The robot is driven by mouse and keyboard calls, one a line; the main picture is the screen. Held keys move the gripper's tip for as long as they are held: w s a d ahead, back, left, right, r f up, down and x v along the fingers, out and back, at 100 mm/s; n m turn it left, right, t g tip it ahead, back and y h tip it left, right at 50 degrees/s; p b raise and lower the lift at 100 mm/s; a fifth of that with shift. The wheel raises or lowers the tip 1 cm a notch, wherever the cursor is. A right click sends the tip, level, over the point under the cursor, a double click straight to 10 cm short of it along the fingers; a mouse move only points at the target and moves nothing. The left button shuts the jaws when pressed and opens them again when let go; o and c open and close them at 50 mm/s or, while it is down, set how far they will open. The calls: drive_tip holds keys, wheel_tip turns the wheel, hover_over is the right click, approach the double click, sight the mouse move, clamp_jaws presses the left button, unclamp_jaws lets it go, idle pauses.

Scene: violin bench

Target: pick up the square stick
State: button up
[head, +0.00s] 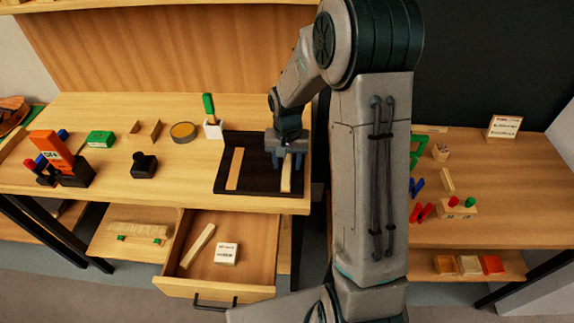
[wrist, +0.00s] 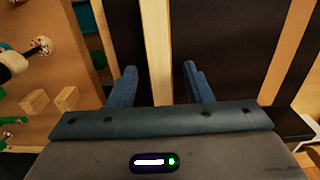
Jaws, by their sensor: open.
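Two pale wooden sticks lie in a black tray (head: 260,184) on the bench. The right stick (head: 286,182) is under my gripper (head: 288,152); the left stick (head: 235,168) lies apart from it. In the wrist view, my gripper (wrist: 160,70) is open, with one finger on each side of the right stick (wrist: 156,40) and a gap on both sides. The left stick (wrist: 290,50) shows at the right there. The right stick looks narrower, but I cannot tell its section for sure. My gripper hides part of it. Whether the fingertips reach tray level is unclear.
An open drawer (head: 215,292) below holds another pale stick (head: 198,245) and a labelled block (head: 227,254). A second bench (head: 515,190) with small coloured parts stands right.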

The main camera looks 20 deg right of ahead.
drive_tip(key=shift+f, duration=0.2)
clamp_jaws()
drive_tip(key=shift+r, duration=0.15)
